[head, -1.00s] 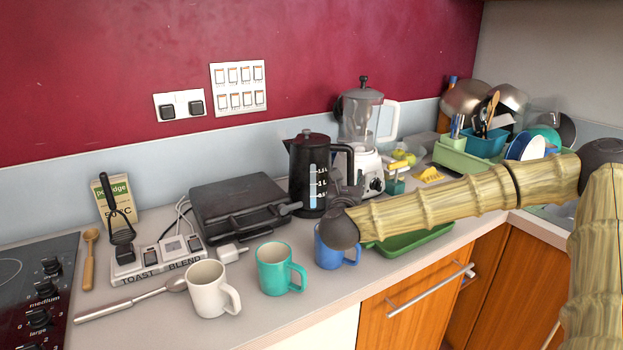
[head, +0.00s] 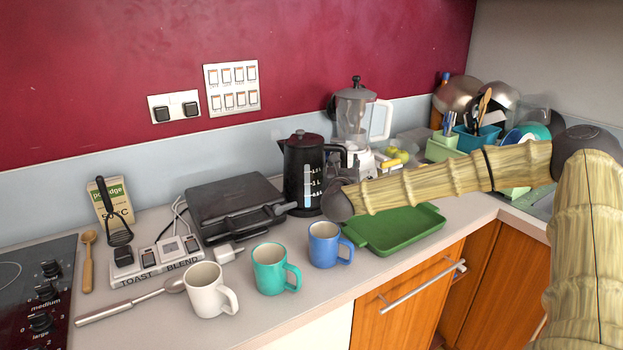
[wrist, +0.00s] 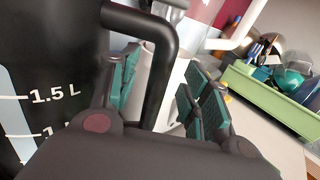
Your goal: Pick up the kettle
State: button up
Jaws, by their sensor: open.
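The black kettle (head: 303,170) stands upright on the counter, with a light level strip on its side and its handle on the right. The wrist view shows its body (wrist: 50,60) at the left and its handle (wrist: 162,60) close up. My gripper (wrist: 155,92) is open, with one green-padded finger on each side of the handle's upright part. The left finger lies between the handle and the kettle body. I cannot tell whether either finger touches the handle. In the head view my wrist largely hides the fingers.
A blender (head: 354,125) stands behind the kettle. A black grill (head: 235,205) is to its left. White (head: 207,290), teal (head: 270,268) and blue (head: 324,244) mugs stand in front. A green tray (head: 400,230) lies below my arm. A dish rack (head: 445,150) is further right.

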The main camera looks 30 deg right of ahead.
jog(key=shift+w, duration=0.1)
grip_shut()
jog(key=shift+r, duration=0.2)
dwell(0.3)
jog(key=shift+r, duration=0.15)
